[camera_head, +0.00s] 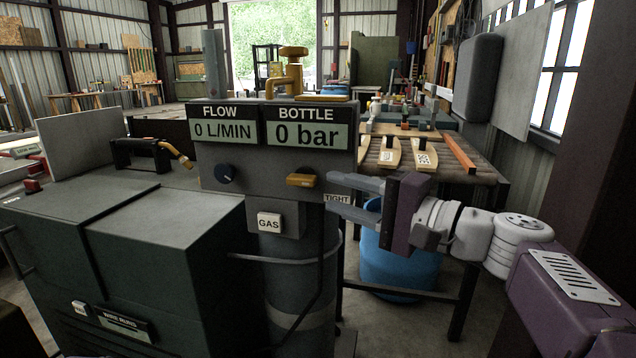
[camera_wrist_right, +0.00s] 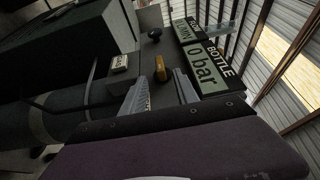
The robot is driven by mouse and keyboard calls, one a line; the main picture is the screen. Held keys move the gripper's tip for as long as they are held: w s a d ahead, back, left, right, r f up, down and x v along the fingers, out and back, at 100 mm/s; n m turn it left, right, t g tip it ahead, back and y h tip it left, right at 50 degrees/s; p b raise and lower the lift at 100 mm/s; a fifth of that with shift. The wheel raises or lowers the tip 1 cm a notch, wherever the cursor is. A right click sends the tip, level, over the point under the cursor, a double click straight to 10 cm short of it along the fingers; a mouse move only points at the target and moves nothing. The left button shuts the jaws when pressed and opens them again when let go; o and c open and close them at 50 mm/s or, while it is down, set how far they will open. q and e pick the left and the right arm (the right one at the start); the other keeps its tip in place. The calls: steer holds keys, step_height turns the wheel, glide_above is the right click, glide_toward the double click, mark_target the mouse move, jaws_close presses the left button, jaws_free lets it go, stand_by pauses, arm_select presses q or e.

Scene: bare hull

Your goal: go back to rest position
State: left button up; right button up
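My right gripper (camera_head: 331,193) reaches in from the right, beside the grey gauge panel (camera_head: 205,170). Its two grey fingers are apart and point left at the panel, near a small yellow knob (camera_head: 301,180). In the right wrist view the fingers of my right gripper (camera_wrist_right: 160,92) are spread, with the yellow knob (camera_wrist_right: 163,70) showing between and beyond them. Nothing is held; whether a finger touches the knob I cannot tell. My left gripper is not in view.
The panel reads 0 L/MIN and 0 bar, with a dark blue knob (camera_head: 225,173) and a GAS label. A yellow valve (camera_head: 290,75) stands behind it. A dark green cabinet (camera_head: 130,250) is left. A workbench (camera_head: 465,165) with wooden pieces and a blue barrel (camera_head: 400,265) are right.

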steer(key=shift+s+d, duration=0.45)
steer(key=shift+d, duration=0.05)
